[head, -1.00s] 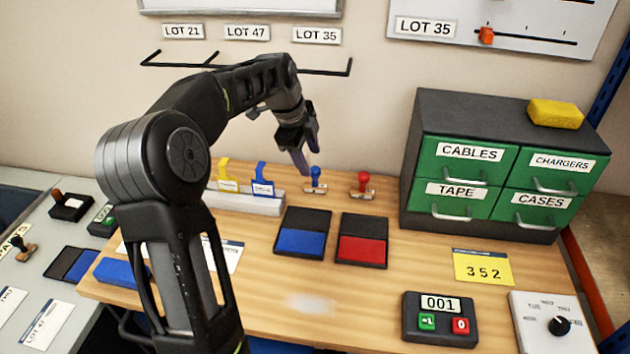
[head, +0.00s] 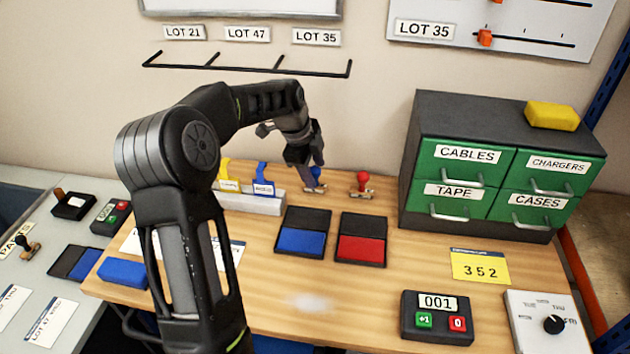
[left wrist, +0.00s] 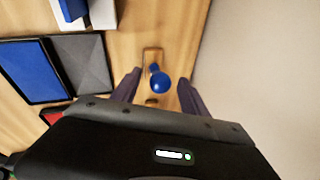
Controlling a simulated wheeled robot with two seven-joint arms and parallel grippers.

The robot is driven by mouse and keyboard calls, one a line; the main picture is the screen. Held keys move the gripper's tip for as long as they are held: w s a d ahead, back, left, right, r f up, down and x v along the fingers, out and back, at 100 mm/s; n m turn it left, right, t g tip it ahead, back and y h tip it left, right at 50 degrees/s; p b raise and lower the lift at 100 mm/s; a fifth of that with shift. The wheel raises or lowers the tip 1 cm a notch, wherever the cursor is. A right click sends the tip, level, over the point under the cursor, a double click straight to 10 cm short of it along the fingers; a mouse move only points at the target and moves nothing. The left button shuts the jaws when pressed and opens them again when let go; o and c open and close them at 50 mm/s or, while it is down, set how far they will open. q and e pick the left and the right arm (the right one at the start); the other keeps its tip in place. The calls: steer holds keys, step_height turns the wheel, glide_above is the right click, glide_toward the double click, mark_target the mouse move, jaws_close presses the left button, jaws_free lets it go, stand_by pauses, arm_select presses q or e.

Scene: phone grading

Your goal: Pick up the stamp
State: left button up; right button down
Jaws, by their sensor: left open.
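A stamp with a blue knob stands upright at the back of the wooden table; its knob shows in the left wrist view (left wrist: 160,83) and partly in the head view (head: 316,172). My left gripper (head: 312,176) is open and lowered around the blue stamp. In the left wrist view the two fingers (left wrist: 158,80) stand on either side of the knob, with gaps visible. The gripper hides part of the stamp in the head view. A red-knobbed stamp (head: 362,184) stands upright to its right. My right gripper is not in view.
A blue ink pad (head: 302,242) and a red ink pad (head: 360,250) lie in front of the stamps. A grey holder (head: 250,203) with yellow and blue-handled items stands left. The drawer cabinet (head: 418,150) is at the right, and the wall is close behind.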

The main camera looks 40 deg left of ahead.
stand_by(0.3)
arm_select(q)
jaws_close()
stand_by(0.5)
